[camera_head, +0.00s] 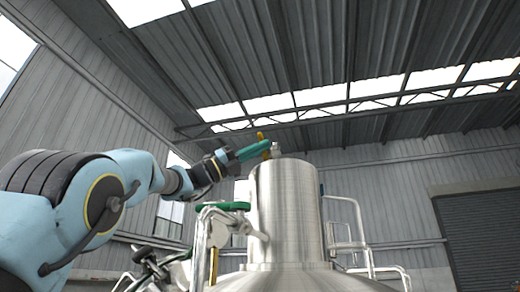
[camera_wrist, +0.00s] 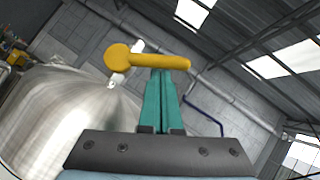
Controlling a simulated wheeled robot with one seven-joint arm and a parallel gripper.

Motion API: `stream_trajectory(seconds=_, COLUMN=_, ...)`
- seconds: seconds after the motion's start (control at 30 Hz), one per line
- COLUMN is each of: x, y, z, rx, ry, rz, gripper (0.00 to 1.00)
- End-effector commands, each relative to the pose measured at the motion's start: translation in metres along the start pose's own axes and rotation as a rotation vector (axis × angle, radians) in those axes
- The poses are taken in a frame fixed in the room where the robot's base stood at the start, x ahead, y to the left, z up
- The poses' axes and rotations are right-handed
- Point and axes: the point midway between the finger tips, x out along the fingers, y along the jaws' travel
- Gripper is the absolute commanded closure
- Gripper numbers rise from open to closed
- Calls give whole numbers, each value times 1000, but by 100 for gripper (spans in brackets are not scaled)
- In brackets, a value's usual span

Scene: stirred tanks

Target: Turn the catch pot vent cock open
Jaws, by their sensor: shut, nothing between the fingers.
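The vent cock has a yellow lever handle (camera_wrist: 160,62) with a round hub (camera_wrist: 117,57) at its left end. In the head view the yellow handle (camera_head: 261,136) shows at the top of the steel catch pot (camera_head: 284,210). My gripper (camera_wrist: 161,74) has green fingers that are shut together and empty. Their tips meet the handle's outer half in the wrist view; I cannot tell whether they touch it. In the head view my gripper (camera_head: 268,147) reaches from the left to the pot's top, close to the handle. A pale fitting beside the hub is partly hidden.
A green-handled valve on steel pipework (camera_head: 222,206) stands below my arm, left of the pot. Steel rails (camera_head: 350,235) stand to the right. The wrist view shows the rounded steel vessel (camera_wrist: 55,120) at left. The space above the pot is open up to the roof.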

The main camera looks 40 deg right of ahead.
Motion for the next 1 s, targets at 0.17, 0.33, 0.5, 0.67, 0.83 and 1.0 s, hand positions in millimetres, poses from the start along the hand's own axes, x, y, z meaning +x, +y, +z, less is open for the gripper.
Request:
stream_trajectory(seconds=0.17, x=0, y=0, z=1, rx=0, ry=0, rz=1, gripper=100)
stream_trajectory(seconds=0.33, x=1, y=-1, z=2, rx=0, ry=0, rz=1, gripper=100)
stream_trajectory(seconds=0.5, x=2, y=-2, z=3, rx=-1, ry=-1, rz=1, gripper=100)
stream_trajectory(seconds=0.67, x=3, y=-3, z=4, rx=0, ry=-1, rz=1, gripper=100)
stream_trajectory(seconds=0.83, x=4, y=-5, z=6, rx=0, ry=-1, rz=0, gripper=100)
stream_trajectory(seconds=1.0, x=6, y=-8, z=9, rx=1, ry=-1, rz=0, gripper=100)
